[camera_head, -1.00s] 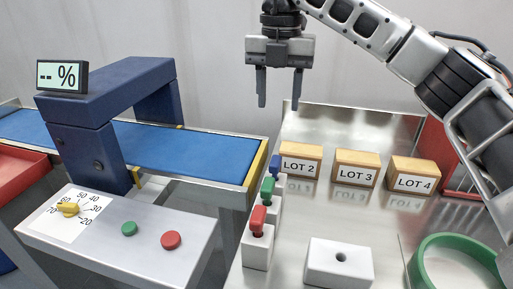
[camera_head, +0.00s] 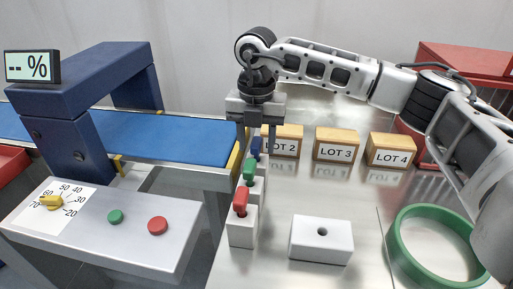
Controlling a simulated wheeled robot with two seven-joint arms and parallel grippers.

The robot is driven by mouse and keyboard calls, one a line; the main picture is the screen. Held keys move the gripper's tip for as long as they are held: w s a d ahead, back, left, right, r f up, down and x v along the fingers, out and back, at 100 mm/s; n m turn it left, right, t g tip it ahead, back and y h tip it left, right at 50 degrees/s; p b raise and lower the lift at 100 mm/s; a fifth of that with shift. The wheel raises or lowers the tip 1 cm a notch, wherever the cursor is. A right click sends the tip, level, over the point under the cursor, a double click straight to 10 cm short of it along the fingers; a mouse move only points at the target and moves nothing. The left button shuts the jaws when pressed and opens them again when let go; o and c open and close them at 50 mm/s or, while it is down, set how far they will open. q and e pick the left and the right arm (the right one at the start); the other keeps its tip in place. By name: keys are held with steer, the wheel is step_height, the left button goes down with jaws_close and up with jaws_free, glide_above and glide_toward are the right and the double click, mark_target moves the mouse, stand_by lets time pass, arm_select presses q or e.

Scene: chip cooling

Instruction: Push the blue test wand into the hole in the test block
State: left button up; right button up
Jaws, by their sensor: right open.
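The blue test wand (camera_head: 255,148) stands upright at the far end of a row of three wands, behind the green one. Its holder is mostly hidden by the green wand and its holder. My right gripper (camera_head: 256,140) is open and points down, with one finger to each side of the blue wand's top in the picture. I cannot tell whether the fingers touch it. The white test block (camera_head: 320,252) sits on the steel table, in front and to the right, with a dark round hole in its top. My left gripper is not in view.
A green wand (camera_head: 249,171) and a red wand (camera_head: 240,203) stand nearer in white holders. Wooden blocks marked LOT 2, LOT 3 (camera_head: 337,144) and LOT 4 (camera_head: 391,150) stand behind. A green ring (camera_head: 398,256) lies at the right. A blue conveyor (camera_head: 170,138) runs at the left.

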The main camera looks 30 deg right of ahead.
steer(key=shift+f, duration=0.9)
jaws_close()
steer(key=shift+r, duration=0.1)
